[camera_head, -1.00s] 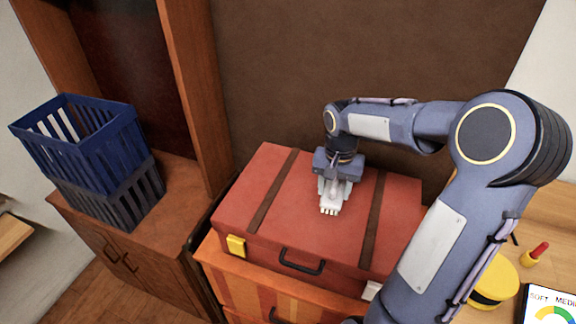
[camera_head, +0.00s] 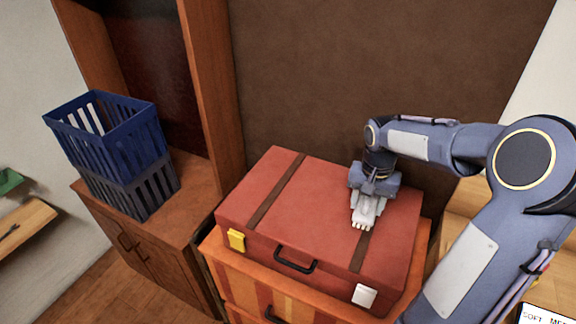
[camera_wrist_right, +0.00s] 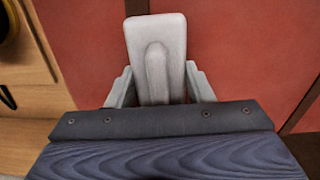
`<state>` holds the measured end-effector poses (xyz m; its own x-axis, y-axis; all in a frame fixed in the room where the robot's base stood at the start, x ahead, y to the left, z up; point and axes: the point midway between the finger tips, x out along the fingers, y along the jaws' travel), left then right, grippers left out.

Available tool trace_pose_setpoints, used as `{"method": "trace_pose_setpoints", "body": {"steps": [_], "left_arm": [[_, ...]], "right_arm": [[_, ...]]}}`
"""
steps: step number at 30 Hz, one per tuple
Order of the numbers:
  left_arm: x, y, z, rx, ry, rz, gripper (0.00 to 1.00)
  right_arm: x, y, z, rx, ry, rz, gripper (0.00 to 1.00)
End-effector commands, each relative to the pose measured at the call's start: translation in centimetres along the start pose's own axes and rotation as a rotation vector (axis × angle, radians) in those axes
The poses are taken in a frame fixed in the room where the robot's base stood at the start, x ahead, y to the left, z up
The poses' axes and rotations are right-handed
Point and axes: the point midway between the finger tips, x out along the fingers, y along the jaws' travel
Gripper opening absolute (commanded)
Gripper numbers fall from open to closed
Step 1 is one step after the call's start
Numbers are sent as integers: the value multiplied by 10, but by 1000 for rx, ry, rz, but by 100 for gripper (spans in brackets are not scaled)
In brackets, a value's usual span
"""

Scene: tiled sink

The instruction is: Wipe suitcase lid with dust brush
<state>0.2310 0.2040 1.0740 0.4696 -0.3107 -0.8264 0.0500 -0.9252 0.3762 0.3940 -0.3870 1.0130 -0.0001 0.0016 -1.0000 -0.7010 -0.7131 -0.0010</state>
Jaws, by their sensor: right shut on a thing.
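The red suitcase (camera_head: 318,208) lies shut and flat on an orange striped cabinet, with brown straps, a black handle and two latches on its front. My right gripper (camera_head: 368,205) points down over the right part of the lid, by the right strap. It is shut on the pale grey dust brush (camera_head: 362,222), whose end shows at the lid; I cannot tell if it touches. In the right wrist view the brush (camera_wrist_right: 155,45) sits between the fingers, with the red lid behind. My left gripper is not in view.
Stacked blue and dark baskets (camera_head: 112,135) stand on a wooden cabinet (camera_head: 195,232) at the left. A wooden post (camera_head: 213,95) rises between it and the suitcase. A brown wall panel (camera_head: 330,80) closes off the back. The left part of the lid is clear.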

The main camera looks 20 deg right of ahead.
Motion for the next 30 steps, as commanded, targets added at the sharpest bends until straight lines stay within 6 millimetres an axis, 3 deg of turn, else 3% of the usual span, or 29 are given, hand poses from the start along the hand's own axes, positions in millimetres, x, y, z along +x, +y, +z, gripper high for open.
{"method": "trace_pose_setpoints", "body": {"steps": [1,2,15,22,30], "left_arm": [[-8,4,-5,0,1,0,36],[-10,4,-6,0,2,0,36],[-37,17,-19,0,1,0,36],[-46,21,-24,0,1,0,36],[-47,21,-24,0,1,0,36]], "right_arm": [[-21,0,-1,-1,6,-3,26],[-26,0,-1,-2,4,-3,26],[-64,3,-3,-5,2,-3,26],[-78,4,-4,-6,2,-3,26],[-79,4,-5,-7,2,-3,26]]}}
